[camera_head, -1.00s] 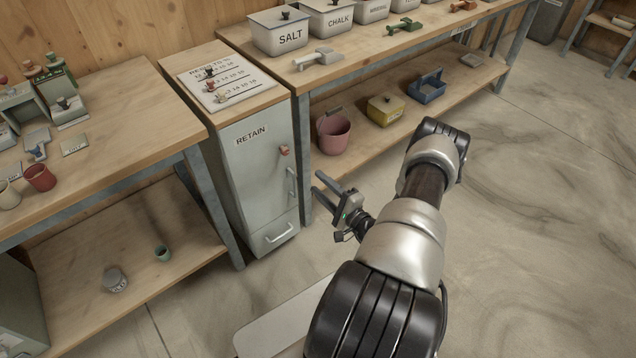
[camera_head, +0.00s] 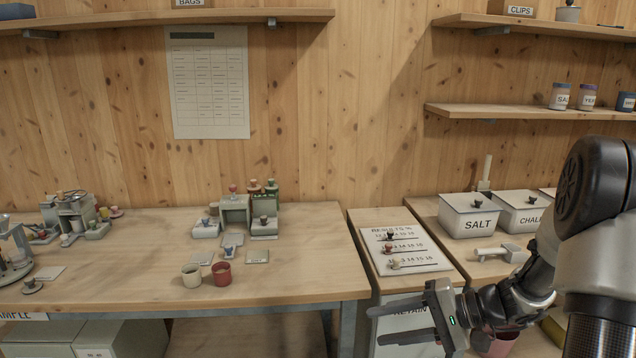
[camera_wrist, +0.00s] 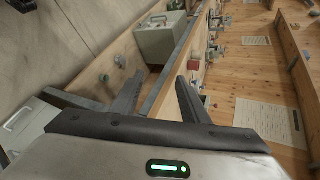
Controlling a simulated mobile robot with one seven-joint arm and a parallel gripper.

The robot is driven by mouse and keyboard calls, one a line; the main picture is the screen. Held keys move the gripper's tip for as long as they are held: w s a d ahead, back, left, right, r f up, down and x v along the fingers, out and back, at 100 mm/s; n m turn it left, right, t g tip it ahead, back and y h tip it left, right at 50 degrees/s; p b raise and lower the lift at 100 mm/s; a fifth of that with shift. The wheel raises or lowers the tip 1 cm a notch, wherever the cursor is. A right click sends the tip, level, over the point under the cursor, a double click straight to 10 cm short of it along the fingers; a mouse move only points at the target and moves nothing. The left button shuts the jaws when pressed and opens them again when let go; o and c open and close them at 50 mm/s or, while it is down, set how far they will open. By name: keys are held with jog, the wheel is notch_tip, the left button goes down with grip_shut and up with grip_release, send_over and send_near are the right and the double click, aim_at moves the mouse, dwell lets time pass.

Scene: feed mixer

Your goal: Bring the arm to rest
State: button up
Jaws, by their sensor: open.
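My gripper (camera_head: 404,325) is at the lower right of the head view, in front of the grey retain cabinet (camera_head: 395,345). Its two fingers point left and are apart, with nothing between them. In the wrist view my gripper (camera_wrist: 157,97) also shows its fingers spread and empty. My arm comes in from the right edge of the head view and is bent, covering part of the right bench.
A results board (camera_head: 405,252) lies on the cabinet top. A salt bin (camera_head: 468,214) stands on the right bench. Wall shelves (camera_head: 530,113) hang above.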

jog(key=s+r+n+t+h, duration=0.1)
jog(key=s+r+n+h, duration=0.2)
jog(key=s+r+h, duration=0.45)
jog(key=s+r+n+t+h, duration=0.1)
jog(key=s+r+n+h, duration=0.2)
jog(key=s+r+h, duration=0.7)
jog(key=s+r+y+p, duration=0.3)
jog(key=r+y+p, duration=0.2)
jog(key=r+p, duration=0.8)
jog(key=shift+r+p, duration=0.15)
jog(key=shift+p, duration=1.1)
jog(key=shift+s+y, duration=0.1)
jog(key=shift+y, duration=0.15)
